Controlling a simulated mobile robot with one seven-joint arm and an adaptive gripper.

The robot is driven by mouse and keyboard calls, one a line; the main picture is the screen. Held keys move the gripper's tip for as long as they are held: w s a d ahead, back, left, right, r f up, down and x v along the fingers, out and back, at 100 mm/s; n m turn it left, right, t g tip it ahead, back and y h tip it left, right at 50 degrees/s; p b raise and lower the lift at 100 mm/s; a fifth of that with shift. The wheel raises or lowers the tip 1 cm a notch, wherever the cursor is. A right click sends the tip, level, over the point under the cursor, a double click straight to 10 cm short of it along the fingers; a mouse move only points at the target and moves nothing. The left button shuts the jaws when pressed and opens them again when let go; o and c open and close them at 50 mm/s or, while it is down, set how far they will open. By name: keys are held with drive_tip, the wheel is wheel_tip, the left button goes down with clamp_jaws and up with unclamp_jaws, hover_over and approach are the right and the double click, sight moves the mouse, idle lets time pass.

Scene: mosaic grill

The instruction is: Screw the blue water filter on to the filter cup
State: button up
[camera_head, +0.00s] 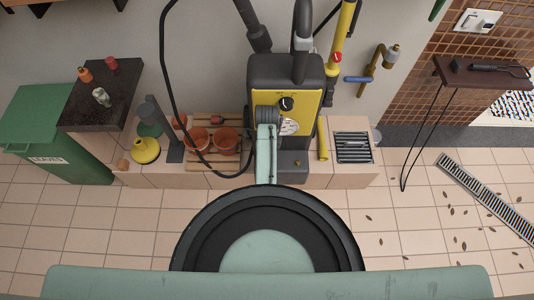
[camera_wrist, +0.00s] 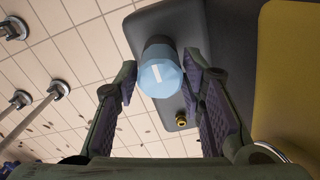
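The blue water filter (camera_wrist: 160,76), a faceted light-blue piece with a white mark, shows in the wrist view. A dark round part (camera_wrist: 158,46) adjoins its upper side; I cannot tell whether this is the filter cup or whether the two are screwed together. They are over the grey base (camera_wrist: 150,25) of the yellow and black machine (camera_head: 285,100). My gripper (camera_wrist: 158,74) has its fingers apart on either side of the filter. A small gap shows at the left finger; the right finger is very close to the filter, contact unclear. My arm hides this spot in the head view.
A brass fitting (camera_wrist: 181,121) is on the grey base near the right finger. Left of the machine, terracotta pots (camera_head: 226,141) stand on the ledge; right of it are a yellow cylinder (camera_head: 323,141) and a dark grate (camera_head: 353,147). A black hose (camera_head: 164,70) loops left of my arm.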

drive_tip(key=o, duration=0.3)
drive_tip(key=shift+o, duration=0.2)
wheel_tip(320, 180, up, 8)
drive_tip(key=shift+f, duration=0.25)
